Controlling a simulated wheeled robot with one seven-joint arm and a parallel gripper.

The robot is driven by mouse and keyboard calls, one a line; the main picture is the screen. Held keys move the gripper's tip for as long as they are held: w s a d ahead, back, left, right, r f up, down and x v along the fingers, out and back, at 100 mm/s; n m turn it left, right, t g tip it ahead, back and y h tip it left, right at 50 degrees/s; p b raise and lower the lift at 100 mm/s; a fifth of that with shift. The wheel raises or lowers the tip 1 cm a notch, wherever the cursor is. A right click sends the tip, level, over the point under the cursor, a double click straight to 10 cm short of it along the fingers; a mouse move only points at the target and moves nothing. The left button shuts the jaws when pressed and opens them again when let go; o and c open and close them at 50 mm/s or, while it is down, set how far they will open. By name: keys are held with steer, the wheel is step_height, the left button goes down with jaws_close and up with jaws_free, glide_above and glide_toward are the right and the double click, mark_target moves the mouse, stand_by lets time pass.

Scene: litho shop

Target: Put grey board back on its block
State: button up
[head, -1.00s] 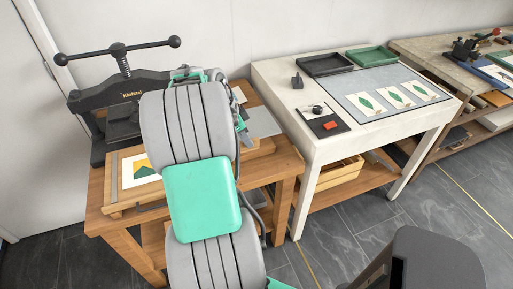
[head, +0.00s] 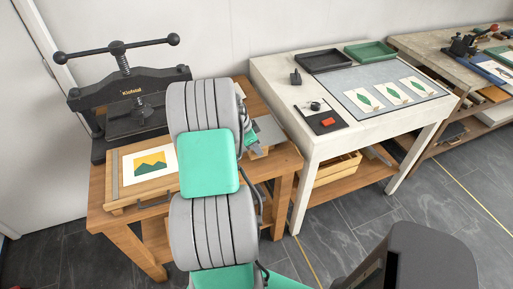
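A flat grey board (head: 270,131) shows at the right end of the wooden bench, just past my arm. A strip of light wood that may be its block (head: 262,152) shows below it, mostly hidden. I cannot tell whether the board rests on it. My arm covers the middle of the bench. A small green and dark part of its far end (head: 250,137) shows beside the board. My gripper's fingertips are hidden behind the arm, so I cannot tell whether they are open or touch anything.
A black screw press (head: 125,95) stands at the back left of the wooden bench (head: 290,160). A print with green hills (head: 148,164) lies on a wooden board in front. A pale table (head: 300,130) with trays and leaf prints stands to the right, across a narrow gap.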

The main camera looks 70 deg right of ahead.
steer(key=shift+o, duration=1.4)
steer(key=shift+r, duration=0.1)
steer(key=v, duration=1.2)
steer(key=w+a+r+n+t, duration=0.25)
steer(key=w+a+n, duration=0.45)
steer(key=w+a, duration=0.35)
steer(key=w+a+r+n+t, duration=0.25)
steer(key=a+n, duration=0.35)
steer(key=a, duration=0.5)
steer(key=s+a+f+n+y, duration=0.1)
steer(key=a+n, duration=0.6)
steer(key=a, duration=0.5)
steer(key=s+a+n+t+y, duration=0.1)
steer(key=s+a+n+y, duration=0.1)
steer(key=a+n, duration=0.5)
steer(key=a, duration=0.5)
steer(key=shift+s+a+f+b, duration=0.25)
steer(key=shift+a+f+b, duration=0.05)
steer(key=shift+f, duration=0.1)
